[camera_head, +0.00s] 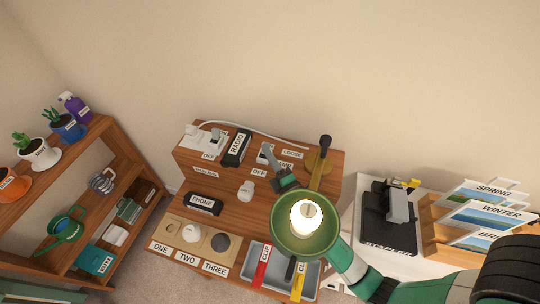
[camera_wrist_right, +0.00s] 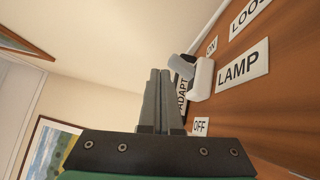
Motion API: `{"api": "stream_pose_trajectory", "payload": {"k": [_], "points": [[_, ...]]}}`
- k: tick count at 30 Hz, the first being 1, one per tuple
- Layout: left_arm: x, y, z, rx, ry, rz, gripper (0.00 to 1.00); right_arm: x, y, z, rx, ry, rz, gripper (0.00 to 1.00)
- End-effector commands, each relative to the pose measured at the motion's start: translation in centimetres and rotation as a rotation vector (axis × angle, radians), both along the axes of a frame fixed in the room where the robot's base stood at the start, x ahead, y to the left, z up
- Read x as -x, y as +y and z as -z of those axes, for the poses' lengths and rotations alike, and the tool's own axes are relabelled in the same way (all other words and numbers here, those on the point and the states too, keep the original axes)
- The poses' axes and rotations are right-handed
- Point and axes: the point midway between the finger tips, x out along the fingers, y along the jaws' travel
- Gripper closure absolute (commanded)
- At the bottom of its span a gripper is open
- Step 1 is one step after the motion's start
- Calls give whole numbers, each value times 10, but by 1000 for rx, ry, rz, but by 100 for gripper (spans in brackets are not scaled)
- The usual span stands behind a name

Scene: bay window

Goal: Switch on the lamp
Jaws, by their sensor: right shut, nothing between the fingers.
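The lamp has a green shade (camera_head: 285,240) with a brass base behind it on the wooden cabinet. Its bulb (camera_head: 307,215) glows bright. In the right wrist view a white switch (camera_wrist_right: 202,80) with a grey lever stands beside the LAMP label (camera_wrist_right: 242,68), between the ON label (camera_wrist_right: 211,47) and the OFF label (camera_wrist_right: 200,126). The lever leans toward the ON side. My right gripper (camera_head: 265,149) reaches past the shade; its fingers (camera_wrist_right: 160,73) are shut and empty, just left of the switch in the wrist view. Contact cannot be told. My left gripper is out of view.
A stapler (camera_head: 397,205) and a card rack (camera_head: 438,240) stand right. A shelf with plants (camera_head: 38,152) stands left.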

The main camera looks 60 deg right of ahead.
Motion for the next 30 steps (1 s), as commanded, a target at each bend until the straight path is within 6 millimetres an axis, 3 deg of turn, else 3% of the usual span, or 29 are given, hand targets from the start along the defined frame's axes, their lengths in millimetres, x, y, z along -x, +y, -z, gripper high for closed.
{"api": "stream_pose_trajectory", "payload": {"k": [5, 18, 30], "points": [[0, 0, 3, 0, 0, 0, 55, 12, 8, 4, 0, 2, -1, 100], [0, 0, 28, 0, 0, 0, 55, 86, 54, 16, 0, 3, -4, 100], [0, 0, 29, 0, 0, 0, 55, 98, 60, 13, 1, -1, 0, 100]]}}
